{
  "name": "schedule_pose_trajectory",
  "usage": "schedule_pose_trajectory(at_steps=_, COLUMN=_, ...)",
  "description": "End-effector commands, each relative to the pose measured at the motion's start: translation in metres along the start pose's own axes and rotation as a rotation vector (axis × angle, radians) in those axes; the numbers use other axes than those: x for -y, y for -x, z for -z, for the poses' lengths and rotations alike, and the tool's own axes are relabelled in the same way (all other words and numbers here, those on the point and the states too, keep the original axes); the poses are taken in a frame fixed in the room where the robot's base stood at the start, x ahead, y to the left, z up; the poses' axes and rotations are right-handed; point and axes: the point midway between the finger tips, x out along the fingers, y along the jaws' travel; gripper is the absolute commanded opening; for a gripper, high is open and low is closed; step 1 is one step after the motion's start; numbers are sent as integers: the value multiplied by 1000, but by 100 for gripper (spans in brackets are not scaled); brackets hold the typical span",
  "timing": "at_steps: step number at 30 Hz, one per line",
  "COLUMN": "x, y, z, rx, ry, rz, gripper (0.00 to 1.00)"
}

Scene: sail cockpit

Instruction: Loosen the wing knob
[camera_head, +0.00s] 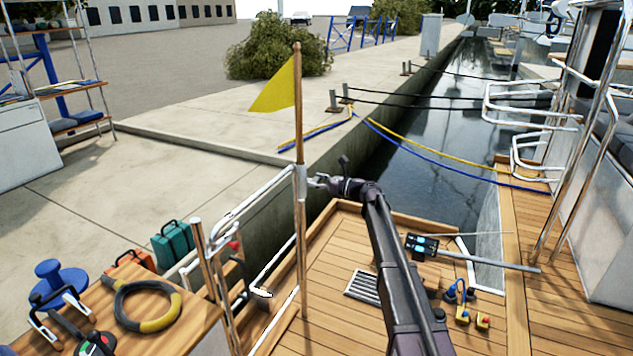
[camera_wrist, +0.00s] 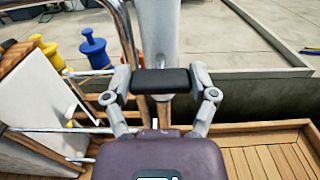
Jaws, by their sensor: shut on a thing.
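The wing knob (camera_wrist: 161,81) is a dark, wide bar in the wrist view, in front of a pale grey upright holder (camera_wrist: 160,40). My gripper (camera_wrist: 162,84) has one finger at each end of the bar and is shut on it. In the head view my gripper (camera_head: 319,181) reaches the pale holder (camera_head: 300,184) around the wooden flagstaff (camera_head: 298,130), which stands upright with a yellow flag (camera_head: 277,88) at its top. The knob itself cannot be made out in the head view.
A steel rail (camera_wrist: 127,35) curves close to my left finger in the wrist view. Small items lie on the deck at right. The stone quay lies beyond.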

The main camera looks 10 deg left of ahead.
Motion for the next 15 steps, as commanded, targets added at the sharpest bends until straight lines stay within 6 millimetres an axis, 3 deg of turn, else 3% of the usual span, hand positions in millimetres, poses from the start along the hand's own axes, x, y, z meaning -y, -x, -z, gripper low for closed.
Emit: schedule_pose_trajectory(at_steps=15, x=-2, y=-2, z=0, rx=-1, ry=168, rz=-2, gripper=26)
